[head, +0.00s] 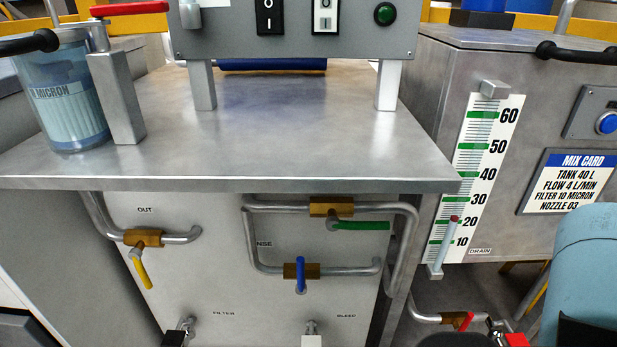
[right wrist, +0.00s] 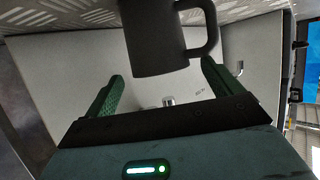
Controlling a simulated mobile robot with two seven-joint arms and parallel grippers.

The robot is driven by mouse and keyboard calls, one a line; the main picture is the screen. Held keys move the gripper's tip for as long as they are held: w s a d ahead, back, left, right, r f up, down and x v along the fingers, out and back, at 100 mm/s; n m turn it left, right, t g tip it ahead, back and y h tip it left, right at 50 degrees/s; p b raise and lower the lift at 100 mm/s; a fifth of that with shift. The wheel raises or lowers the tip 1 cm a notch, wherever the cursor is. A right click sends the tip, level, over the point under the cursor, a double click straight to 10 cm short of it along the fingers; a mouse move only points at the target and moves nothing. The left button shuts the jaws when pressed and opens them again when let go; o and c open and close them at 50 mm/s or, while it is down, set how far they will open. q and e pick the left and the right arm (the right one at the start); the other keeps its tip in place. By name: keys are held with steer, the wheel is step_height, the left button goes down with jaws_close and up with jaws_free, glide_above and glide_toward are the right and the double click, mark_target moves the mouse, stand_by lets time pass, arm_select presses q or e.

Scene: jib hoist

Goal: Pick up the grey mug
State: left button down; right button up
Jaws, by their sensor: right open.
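The dark grey mug (right wrist: 155,40) shows at the top of the right wrist view, its upper part cut off by the frame. Its loop handle is on the right side of the picture. My right gripper (right wrist: 161,72) is open, with one green finger to the left of the mug and one to the right, below the handle. The fingers seem apart from the mug; the exact depth between them is unclear. The mug is not visible in the head view, and neither gripper shows there. My left gripper is out of view.
In the head view a bare metal bench top (head: 280,150) lies under a grey switch box (head: 300,35). A clear filter canister (head: 65,100) stands at its left. Pipes with coloured valve levers run below. A tank (head: 440,75) with a level scale (head: 478,170) stands right.

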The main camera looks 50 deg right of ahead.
steer(key=b+x, duration=0.2)
steer(key=x, duration=0.2)
steer(key=shift+w+f+b, duration=0.15)
steer(key=shift+f+b, duration=0.05)
steer(key=shift+b, duration=0.15)
steer(key=shift+w+f, duration=0.1)
steer(key=shift+w, duration=0.3)
steer(key=c, duration=1.1)
